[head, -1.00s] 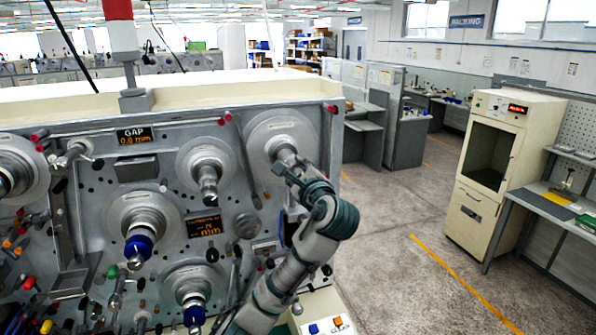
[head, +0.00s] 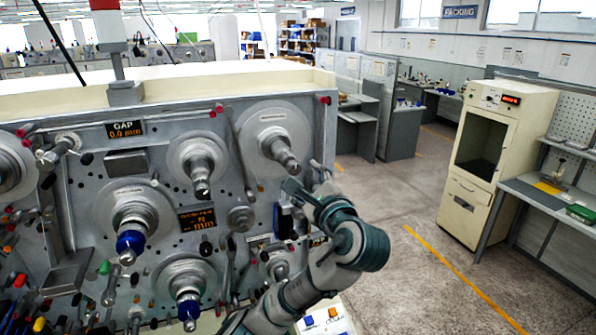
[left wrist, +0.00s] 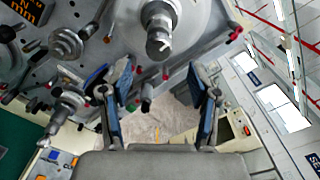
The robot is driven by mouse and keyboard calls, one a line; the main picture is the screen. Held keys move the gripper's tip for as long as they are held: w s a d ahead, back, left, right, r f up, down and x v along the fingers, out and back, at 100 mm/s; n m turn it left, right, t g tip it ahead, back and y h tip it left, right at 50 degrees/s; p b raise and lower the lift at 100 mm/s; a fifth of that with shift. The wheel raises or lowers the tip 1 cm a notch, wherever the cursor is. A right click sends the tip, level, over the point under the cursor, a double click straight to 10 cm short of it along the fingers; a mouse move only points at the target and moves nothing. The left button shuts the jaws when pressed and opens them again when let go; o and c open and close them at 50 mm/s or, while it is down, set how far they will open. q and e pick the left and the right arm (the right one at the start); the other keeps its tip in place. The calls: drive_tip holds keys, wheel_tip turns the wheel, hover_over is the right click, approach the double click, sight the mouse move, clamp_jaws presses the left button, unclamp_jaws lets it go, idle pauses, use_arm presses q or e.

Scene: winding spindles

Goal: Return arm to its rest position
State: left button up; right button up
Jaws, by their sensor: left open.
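My left gripper (head: 304,184) is open and empty in the head view, just below and right of the upper right spindle (head: 279,147). My forearm reaches up to it from the bottom edge. In the left wrist view the two blue-padded fingers (left wrist: 160,90) stand wide apart with nothing between them. The spindle (left wrist: 160,30) shows there beyond the fingertips, at the top, clear of both fingers. My right gripper is not in view.
The grey winding machine panel (head: 90,185) carries several spindles, levers and knobs close to my arm. A blue-tipped spindle (head: 130,243) juts out at left. A cream cabinet (head: 497,150) stands at right. The floor (head: 400,210) between is clear.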

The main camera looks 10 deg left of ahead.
use_arm(q)
drive_tip(key=shift+s+d, duration=0.25)
drive_tip(key=shift+s, duration=0.35)
